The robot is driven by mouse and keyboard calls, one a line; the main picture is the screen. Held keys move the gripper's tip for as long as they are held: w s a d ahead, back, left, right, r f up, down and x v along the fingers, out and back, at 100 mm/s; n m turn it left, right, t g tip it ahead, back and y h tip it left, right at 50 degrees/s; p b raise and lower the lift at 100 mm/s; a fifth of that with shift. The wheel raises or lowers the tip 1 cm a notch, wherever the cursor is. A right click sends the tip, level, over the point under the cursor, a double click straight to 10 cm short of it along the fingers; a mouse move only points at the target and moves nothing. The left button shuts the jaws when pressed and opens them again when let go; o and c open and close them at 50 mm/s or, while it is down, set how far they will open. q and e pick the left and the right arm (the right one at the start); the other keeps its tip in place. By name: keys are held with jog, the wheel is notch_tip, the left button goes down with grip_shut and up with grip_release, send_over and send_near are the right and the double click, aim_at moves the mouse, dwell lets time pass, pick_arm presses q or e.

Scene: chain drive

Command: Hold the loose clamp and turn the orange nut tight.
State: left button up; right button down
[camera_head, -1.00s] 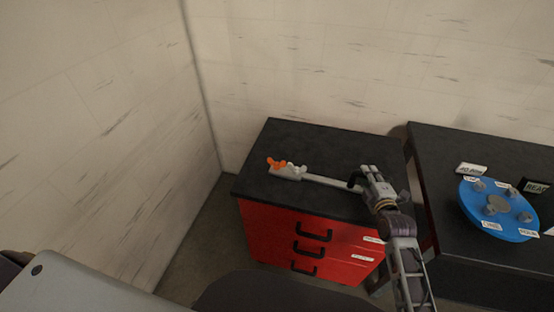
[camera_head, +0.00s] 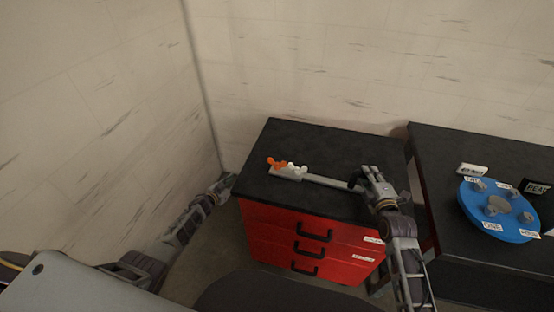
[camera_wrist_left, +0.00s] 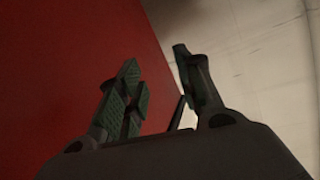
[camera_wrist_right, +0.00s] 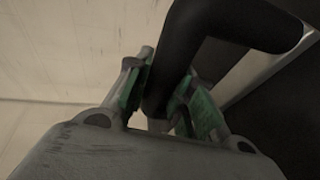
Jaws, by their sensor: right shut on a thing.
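The orange nut (camera_head: 273,162), a small winged piece, sits at the left end of the clamp on the black top of the red cabinet. The clamp has a long pale bar (camera_head: 325,180) running right, with pale knobs (camera_head: 293,168) beside the nut. My right gripper (camera_head: 360,180) is at the bar's right end. In the right wrist view its fingers are shut on the clamp's black handle (camera_wrist_right: 165,75). My left gripper (camera_head: 228,182) is beside the cabinet's left edge, away from the nut. In the left wrist view its fingers (camera_wrist_left: 160,85) are apart with nothing between them.
The red drawer cabinet (camera_head: 270,222) has black handles on its front. A dark table (camera_head: 450,150) at the right carries a blue disc (camera_head: 470,207) with grey knobs and labels. Pale walls stand behind and to the left. The cabinet top's front and back are clear.

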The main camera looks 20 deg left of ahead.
pick_arm(q)
jog(key=w+d+r+m+h, duration=0.15)
jog(key=w+r, duration=0.25)
jog(key=r, duration=0.4)
jog(key=w+d+r+m+h, duration=0.1)
jog(key=w+r+m+h, duration=0.15)
jog(key=r, duration=0.55)
jog(key=w+d+r+m+h, duration=0.25)
jog(key=w+r, duration=0.25)
jog(key=r, duration=0.3)
jog(key=s+d+r+m+g+h, duration=0.1)
jog(key=d+r+m+g, duration=0.25)
jog(key=d, duration=0.35)
jog(key=s+d+r+m+g+h, duration=0.25)
jog(key=d+r+g, duration=0.2)
jog(key=d, duration=0.25)
notch_tip(320, 180, up, 3)
jog(key=m+g+y, duration=0.4)
jog(key=g+y, duration=0.2)
jog(key=y, duration=0.7)
send_over(277, 163)
jog(key=shift+r, duration=0.15)
jog(key=shift+w+f, duration=0.1)
jog(key=shift+f, duration=5.9)
